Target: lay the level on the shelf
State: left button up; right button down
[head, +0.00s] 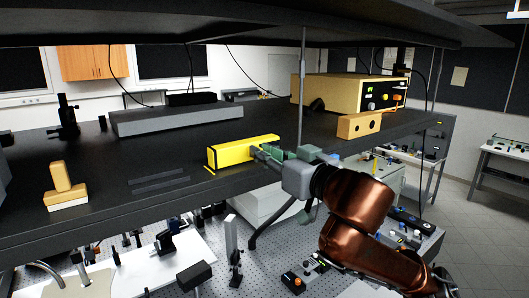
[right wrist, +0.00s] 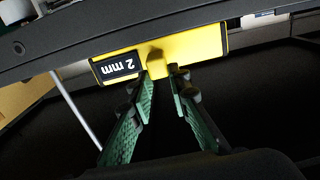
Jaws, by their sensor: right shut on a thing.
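The level (head: 240,152) is a yellow bar with a dark end, at the front edge of the dark shelf (head: 110,160) in the head view. My right gripper (head: 262,153) is shut on it from the front right. I cannot tell whether the level touches the shelf. My left gripper is not in view.
A long grey box (head: 165,121) lies farther back on the shelf. A yellow-wood block on a white base (head: 66,190) stands at the left. A yellow instrument (head: 345,92) and an orange block (head: 358,126) stand right. A thin post (head: 302,85) rises near the gripper.

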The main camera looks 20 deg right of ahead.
jog(key=shift+f, duration=0.1)
jog(key=c, duration=1.7)
grip_release()
jog(key=shift+c, duration=0.2)
jog(key=shift+s, duration=0.1)
jog(key=v, duration=1.1)
jog(key=shift+s+d, duration=0.15)
jog(key=shift+s, duration=0.25)
